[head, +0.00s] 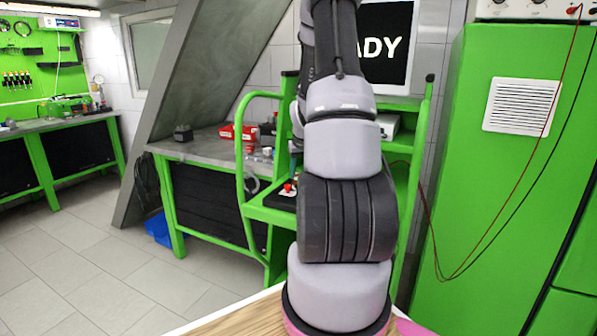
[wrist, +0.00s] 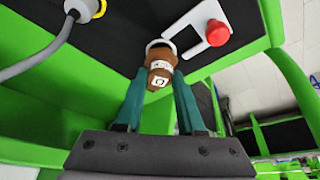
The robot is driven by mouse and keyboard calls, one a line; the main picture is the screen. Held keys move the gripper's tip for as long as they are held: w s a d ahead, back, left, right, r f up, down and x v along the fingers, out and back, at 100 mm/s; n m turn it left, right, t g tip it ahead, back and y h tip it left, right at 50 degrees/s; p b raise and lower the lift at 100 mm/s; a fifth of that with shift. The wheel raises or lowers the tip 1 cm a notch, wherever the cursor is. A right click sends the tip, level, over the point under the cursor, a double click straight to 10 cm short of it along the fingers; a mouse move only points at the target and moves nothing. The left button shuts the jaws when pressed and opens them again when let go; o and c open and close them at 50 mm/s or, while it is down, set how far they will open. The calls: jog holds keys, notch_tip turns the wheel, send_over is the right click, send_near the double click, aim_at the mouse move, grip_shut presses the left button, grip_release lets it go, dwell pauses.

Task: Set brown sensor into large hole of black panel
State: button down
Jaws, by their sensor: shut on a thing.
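The brown sensor (wrist: 160,58) is between the two teal fingers of my gripper (wrist: 160,84) in the wrist view. My gripper is shut on it. The sensor's far end is at a pale ring at the lower edge of the visible black panel (wrist: 128,24). The ring hides partly behind the sensor, so I cannot tell whether the sensor is inside the hole or only in front of it. In the head view the black panel (head: 281,202) lies on the green bench, partly behind my arm.
A red knob (wrist: 217,33) on a white plate sits close right of the sensor. A yellow-ringed connector (wrist: 85,8) with a grey cable is at the upper left. Green bench frame surrounds the panel. A green cabinet (head: 480,190) stands to the right in the head view.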

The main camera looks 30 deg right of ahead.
jog(key=shift+f, duration=0.75)
jog(key=shift+c, duration=0.2)
grip_release()
jog(key=shift+r, duration=0.1)
dwell(0.5)
jog(key=shift+r, duration=3.9)
